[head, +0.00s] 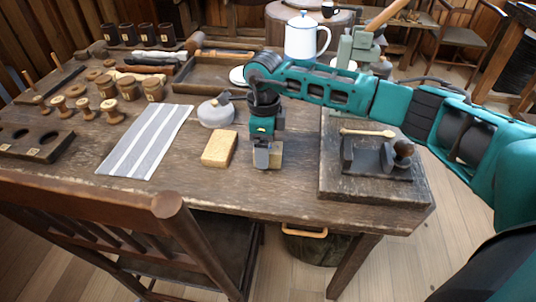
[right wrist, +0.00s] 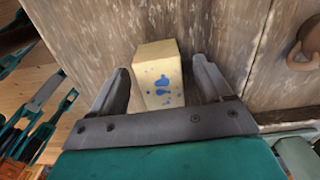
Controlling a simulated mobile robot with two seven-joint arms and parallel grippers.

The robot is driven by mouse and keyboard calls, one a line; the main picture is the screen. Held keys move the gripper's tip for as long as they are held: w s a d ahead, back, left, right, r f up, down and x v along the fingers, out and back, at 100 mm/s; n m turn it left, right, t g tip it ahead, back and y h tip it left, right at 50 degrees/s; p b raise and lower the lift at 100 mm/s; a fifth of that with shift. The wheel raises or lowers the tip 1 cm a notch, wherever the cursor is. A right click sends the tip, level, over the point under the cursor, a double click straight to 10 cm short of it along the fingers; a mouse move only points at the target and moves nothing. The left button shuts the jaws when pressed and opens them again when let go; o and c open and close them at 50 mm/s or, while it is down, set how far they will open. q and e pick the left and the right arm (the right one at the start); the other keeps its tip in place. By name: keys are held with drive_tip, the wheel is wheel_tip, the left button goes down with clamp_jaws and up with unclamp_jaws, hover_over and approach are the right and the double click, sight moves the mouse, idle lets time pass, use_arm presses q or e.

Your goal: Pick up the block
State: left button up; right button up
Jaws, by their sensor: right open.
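The block (head: 219,149) is a pale yellow rectangular piece lying on the worn wooden table (head: 290,190). In the right wrist view the block (right wrist: 159,75) shows a face with blue spots turned toward the camera. My right gripper (head: 267,155) is just to the right of the block in the head view. In the right wrist view my right gripper (right wrist: 161,66) is open, with one finger on each side of the block and visible gaps between. I cannot tell how deep the block sits between the fingers. My left gripper is not in view.
A chair (head: 170,225) stands at the front edge. Spools (head: 86,108) sit at the left.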

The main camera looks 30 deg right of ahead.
drive_tip(key=shift+f, duration=0.7)
drive_tip(key=shift+c, duration=0.2)
drive_tip(key=c, duration=1)
